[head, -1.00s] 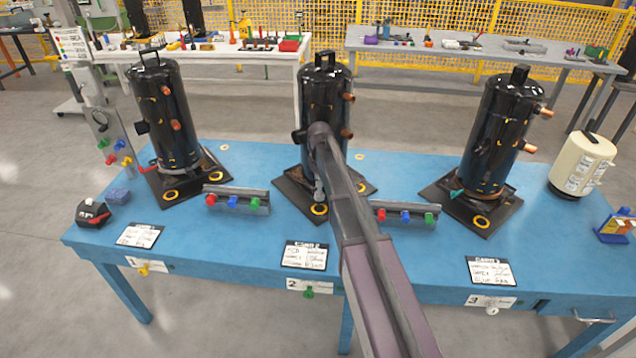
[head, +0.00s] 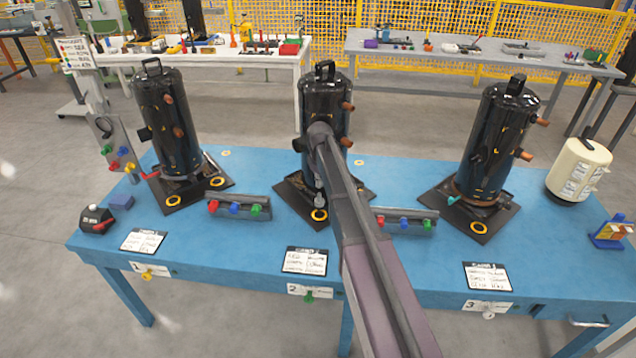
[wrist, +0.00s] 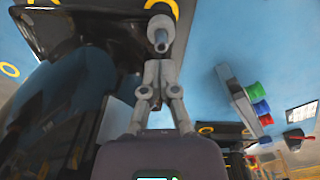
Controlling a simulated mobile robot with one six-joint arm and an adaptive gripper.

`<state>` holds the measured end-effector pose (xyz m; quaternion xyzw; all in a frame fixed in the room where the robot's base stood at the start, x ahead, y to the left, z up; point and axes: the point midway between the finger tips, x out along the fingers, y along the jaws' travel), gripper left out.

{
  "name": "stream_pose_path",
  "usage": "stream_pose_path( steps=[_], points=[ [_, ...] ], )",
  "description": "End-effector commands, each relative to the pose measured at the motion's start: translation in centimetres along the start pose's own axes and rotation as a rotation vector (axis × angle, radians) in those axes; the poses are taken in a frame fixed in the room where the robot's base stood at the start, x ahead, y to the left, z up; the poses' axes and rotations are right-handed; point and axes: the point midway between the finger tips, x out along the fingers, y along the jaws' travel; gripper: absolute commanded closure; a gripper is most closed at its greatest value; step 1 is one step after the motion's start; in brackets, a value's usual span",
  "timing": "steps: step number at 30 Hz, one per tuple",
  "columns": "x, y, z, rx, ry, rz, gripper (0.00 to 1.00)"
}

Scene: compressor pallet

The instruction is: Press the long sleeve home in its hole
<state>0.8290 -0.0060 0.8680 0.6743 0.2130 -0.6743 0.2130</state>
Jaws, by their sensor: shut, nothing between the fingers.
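In the wrist view, a grey cylindrical sleeve (wrist: 160,32) with a dark round opening in its near end stands just beyond my fingertips. Behind it is a yellow ring (wrist: 162,7) at the dark base plate (wrist: 60,28). My gripper (wrist: 157,66) is shut and empty, its fingertips close to the sleeve's near end; I cannot tell whether they touch. In the head view, a small silvery piece, apparently the sleeve (head: 319,200), shows above the front yellow ring (head: 319,215) of the middle black compressor (head: 327,100). How deep the sleeve sits is unclear.
Black compressors stand left (head: 172,125) and right (head: 492,140) on the blue table (head: 390,270). Racks with coloured knobs (head: 238,207) (head: 405,221) flank the middle base. A cream canister (head: 578,170) stands at far right. Label cards lie along the front.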

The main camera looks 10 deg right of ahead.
Motion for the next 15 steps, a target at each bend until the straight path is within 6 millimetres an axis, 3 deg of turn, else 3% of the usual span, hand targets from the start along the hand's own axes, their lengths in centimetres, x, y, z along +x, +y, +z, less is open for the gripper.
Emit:
stream_pose_path(
  steps=[6,15],
  points=[
    [-1.7,0.0,0.0,0.0,0.0,0.0,1.0],
    [-1.8,0.0,0.0,0.0,0.0,0.0,1.0]
  ],
)
